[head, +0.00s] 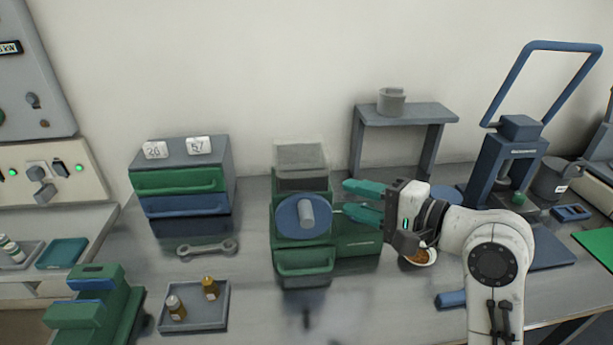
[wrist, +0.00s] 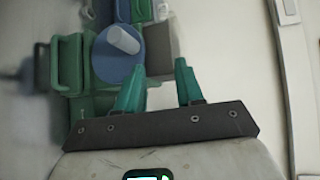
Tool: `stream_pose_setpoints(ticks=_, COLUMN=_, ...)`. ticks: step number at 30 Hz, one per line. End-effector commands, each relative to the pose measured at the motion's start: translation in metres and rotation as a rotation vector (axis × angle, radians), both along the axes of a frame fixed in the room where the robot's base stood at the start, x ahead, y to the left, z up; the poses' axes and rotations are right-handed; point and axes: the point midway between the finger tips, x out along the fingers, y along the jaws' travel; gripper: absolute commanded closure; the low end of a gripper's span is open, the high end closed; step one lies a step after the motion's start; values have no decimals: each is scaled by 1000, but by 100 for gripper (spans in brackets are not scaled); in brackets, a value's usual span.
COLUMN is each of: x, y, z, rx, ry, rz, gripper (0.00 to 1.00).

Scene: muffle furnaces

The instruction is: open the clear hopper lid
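A green machine (head: 288,225) stands mid-bench with a blue disc (head: 290,217) and a grey knob on its front. My gripper (head: 346,198) is open and empty. Its teal fingers are apart, to the right of the disc and lower than the lid, touching nothing that I can make out. In the wrist view the disc (wrist: 118,53) and the grey hopper (wrist: 162,50) lie beyond the fingertips (wrist: 161,72); the lid's edge is unclear there.
A drawer unit (head: 183,153) and a wrench (head: 207,248) are left of the machine. A tray (head: 222,318) with two small bottles lies in front.

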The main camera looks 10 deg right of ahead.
Motion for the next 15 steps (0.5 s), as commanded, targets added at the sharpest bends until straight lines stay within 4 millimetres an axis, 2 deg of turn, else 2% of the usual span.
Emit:
stream_pose_setpoints(ticks=1, x=3, y=1, z=10, rx=27, ry=-3, rz=6, gripper=63)
stream_pose_setpoints(ticks=4, x=6, y=5, z=18, rx=57, ry=0, rz=13, gripper=63)
stream_pose_setpoints(ticks=8, x=14, y=14, z=17, rx=61, ry=3, rz=16, gripper=63)
stream_pose_setpoints(ticks=15, x=43, y=45, z=11, rx=57, ry=3, rz=16, gripper=63)
